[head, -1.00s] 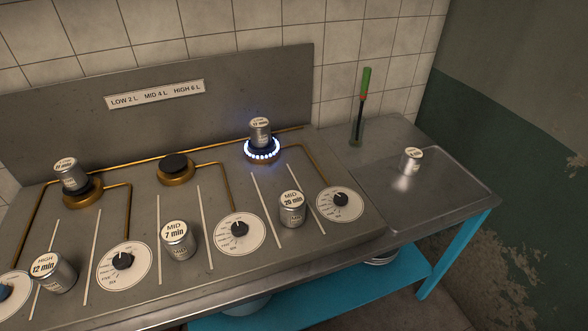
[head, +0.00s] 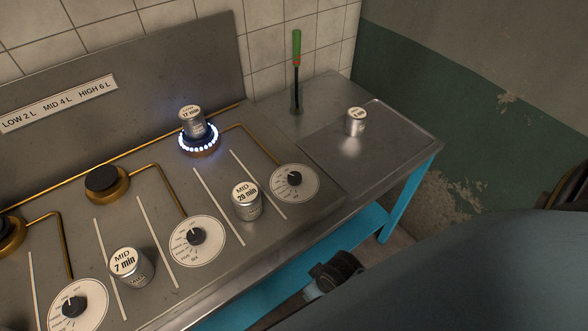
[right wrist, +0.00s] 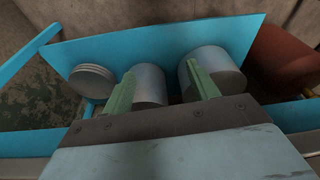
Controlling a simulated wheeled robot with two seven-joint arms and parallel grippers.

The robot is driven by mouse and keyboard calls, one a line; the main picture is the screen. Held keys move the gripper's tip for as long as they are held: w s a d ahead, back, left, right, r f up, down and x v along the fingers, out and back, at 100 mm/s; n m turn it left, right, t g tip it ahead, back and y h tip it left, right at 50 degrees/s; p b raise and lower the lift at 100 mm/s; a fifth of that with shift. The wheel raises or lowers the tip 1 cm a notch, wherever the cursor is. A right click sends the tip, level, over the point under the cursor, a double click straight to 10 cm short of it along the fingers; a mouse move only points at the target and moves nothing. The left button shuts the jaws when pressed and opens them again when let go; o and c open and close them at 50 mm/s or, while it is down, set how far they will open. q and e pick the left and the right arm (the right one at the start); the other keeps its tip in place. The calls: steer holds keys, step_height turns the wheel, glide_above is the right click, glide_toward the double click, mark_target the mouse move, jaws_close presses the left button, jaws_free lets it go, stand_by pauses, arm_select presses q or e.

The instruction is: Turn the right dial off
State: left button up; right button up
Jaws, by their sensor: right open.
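The right dial (head: 294,180) is a black knob on a round white plate at the right end of the stove front; its exact setting is too small to read. A pipe runs from it to the right burner (head: 199,146), which burns with a ring of blue-white flame under a "17 min" can (head: 192,122). My right gripper (right wrist: 163,86) is open and empty in the right wrist view, its two green fingers apart, facing the blue under-table shelf. In the head view my right arm is low at the right, below and apart from the dial. My left gripper is not in view.
A "20 min" can (head: 247,202) stands left of the right dial. The middle dial (head: 196,236) and a "7 min" can (head: 131,268) are further left. A can (head: 355,122) stands on the metal tray (head: 385,145). Grey containers (right wrist: 215,72) sit by the blue shelf (right wrist: 160,38).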

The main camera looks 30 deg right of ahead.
steer(key=shift+n+y, duration=0.6)
steer(key=w+a+r, duration=0.1)
steer(key=w+r, duration=0.2)
steer(key=r, duration=0.2)
steer(key=w+a+r, duration=0.1)
steer(key=w+r, duration=0.2)
steer(key=r, duration=0.3)
steer(key=w+a+r+p, duration=0.1)
steer(key=w+r, duration=0.2)
steer(key=r, duration=0.3)
steer(key=shift+a+r, duration=0.15)
steer(key=shift+g+h, duration=0.3)
steer(key=shift+g, duration=0.3)
steer(key=w+d+r, duration=0.1)
steer(key=w, duration=0.1)
steer(key=w+d+r, duration=0.1)
steer(key=w+r, duration=0.1)
steer(key=w, duration=0.1)
steer(key=w+d+r, duration=0.1)
steer(key=w, duration=0.2)
steer(key=shift+w+r, duration=0.15)
steer(key=shift+r, duration=0.15)
step_height(320, 180, up, 8)
steer(key=m+g+h, duration=0.1)
steer(key=m, duration=0.1)
glide_above(295, 176)
step_height(295, 176, down, 13)
steer(key=shift+r+b, duration=0.1)
steer(key=shift+b, duration=0.6)
